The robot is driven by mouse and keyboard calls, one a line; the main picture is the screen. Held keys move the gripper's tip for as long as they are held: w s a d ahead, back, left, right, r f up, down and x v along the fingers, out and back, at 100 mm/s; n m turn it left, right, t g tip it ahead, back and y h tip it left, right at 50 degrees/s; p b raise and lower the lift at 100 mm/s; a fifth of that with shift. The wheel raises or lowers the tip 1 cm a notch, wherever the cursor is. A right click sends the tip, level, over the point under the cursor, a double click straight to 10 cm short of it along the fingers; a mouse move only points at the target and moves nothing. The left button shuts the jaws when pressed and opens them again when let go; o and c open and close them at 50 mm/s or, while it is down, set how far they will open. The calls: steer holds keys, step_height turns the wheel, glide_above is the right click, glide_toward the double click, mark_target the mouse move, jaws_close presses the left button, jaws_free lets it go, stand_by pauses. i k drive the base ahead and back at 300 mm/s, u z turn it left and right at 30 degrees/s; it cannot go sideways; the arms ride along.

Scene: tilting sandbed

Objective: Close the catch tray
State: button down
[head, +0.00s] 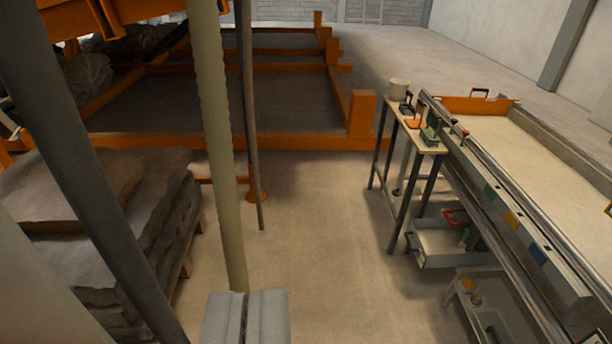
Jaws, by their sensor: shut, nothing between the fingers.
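A grey open-topped tray (438,262), which looks like the catch tray, juts out low under the left side of the long sandbed (520,140). A red-handled item and a small green item show in or beside it. Its right part is hidden beneath the sandbed, so I cannot tell how far it is pulled out. My gripper (245,318) is at the bottom of the view, its two grey fingers shut together and empty. It is well to the left of the tray, apart from it.
A narrow bench (415,135) with small tools stands between the tray and the orange floor frame (310,141). A low stand (480,300) sits nearer, under the sandbed. Stacked grey sacks (150,190) fill the left. The floor (320,240) between is clear.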

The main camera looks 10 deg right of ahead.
mark_target(434, 243)
steer(key=z, duration=0.05)
steer(key=i, duration=1.25)
steer(key=z, duration=0.7)
steer(key=i, duration=1.35)
steer(key=z, duration=0.8)
steer(key=i, duration=0.65)
steer(key=z, duration=0.35)
